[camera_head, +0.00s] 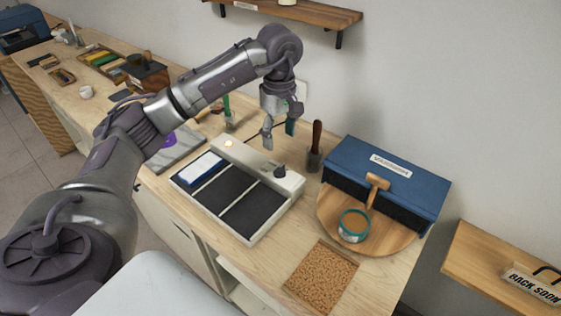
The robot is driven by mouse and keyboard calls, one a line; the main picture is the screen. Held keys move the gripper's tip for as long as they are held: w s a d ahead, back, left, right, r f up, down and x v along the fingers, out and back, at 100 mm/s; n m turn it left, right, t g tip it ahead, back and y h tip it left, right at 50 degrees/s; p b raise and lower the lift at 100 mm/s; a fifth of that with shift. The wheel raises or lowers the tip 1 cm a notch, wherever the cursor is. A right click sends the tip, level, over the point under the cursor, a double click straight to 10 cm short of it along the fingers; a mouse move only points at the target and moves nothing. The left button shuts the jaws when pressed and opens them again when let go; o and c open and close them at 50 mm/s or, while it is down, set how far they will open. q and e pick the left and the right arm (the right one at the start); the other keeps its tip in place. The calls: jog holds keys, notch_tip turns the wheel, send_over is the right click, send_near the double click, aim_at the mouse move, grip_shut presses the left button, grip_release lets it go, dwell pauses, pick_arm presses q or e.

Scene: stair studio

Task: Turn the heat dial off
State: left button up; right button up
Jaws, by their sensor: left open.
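The heat dial (280,172) is a small dark knob on the pale raised back strip of a flat appliance (262,222). The appliance has dark plates on top and a small lit spot at the left of the strip. My left gripper (279,138) points down above and behind the strip, a little up and left of the dial in the picture. It is open and empty, and appears apart from the dial. The dial's exact setting is too small to read. My right gripper is not in view.
A dark-handled brush (315,147) stands just right of the gripper. A blue box (395,180) and a round wooden board (332,217) with a teal-rimmed tin (353,226) stand further right. A cork mat (321,277) lies in front. A wooden shelf (290,10) is on the wall above.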

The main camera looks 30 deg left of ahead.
aim_at(280, 167)
pick_arm(q)
notch_tip(280, 167, down, 10)
jog(key=shift+f+p, duration=0.2)
jog(key=shift+p, duration=1)
jog(key=c, duration=1.1)
